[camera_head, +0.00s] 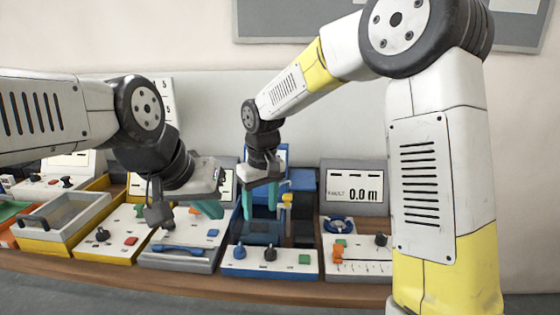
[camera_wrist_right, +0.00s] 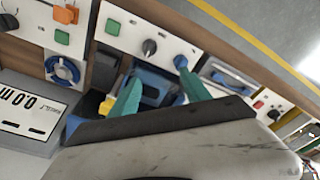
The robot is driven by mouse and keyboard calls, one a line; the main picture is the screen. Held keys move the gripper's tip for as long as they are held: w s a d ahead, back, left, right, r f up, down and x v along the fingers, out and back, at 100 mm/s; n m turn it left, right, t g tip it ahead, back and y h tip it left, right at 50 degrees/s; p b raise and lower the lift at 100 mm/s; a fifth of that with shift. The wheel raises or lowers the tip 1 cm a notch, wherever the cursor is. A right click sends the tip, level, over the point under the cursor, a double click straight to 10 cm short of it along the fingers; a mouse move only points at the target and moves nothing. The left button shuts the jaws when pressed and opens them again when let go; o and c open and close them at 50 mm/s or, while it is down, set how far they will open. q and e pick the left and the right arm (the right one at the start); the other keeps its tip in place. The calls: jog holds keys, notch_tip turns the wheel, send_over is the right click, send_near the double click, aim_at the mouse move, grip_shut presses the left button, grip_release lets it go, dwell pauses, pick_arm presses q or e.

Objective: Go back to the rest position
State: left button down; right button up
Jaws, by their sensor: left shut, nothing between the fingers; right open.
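My left gripper (camera_head: 207,208) hangs above the consoles in the head view. Its teal fingertips are together and nothing shows between them. My right gripper (camera_head: 262,198) is above the blue machine at the centre of the bench, pointing down. Its teal fingers stand apart and empty. In the right wrist view the right gripper (camera_wrist_right: 158,86) is also open, with the blue machine below and beyond its fingers. Whether the fingers touch the machine is hard to tell.
A console with blue and black knobs (camera_head: 290,262) stands in front of the blue machine. A display reading 0.0 m (camera_head: 354,192) is to its right. A grey tray with a handle (camera_head: 60,225) is at the left. The wooden bench edge (camera_head: 200,284) runs along the front.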

jog(key=s+d+r+m+t+y, duration=0.1)
jog(key=s+d+r+m, duration=0.15)
jog(key=d+r, duration=0.35)
jog(key=s+d+r+m+t, duration=0.1)
jog(key=s+d+r, duration=0.25)
jog(key=d, duration=0.35)
jog(key=s+d+r+m+t, duration=0.1)
jog(key=s+d+m+t, duration=0.2)
jog(key=s+d, duration=0.6)
jog(key=s, duration=0.2)
jog(key=shift+s+r, duration=0.2)
jog(key=shift+s, duration=0.1)
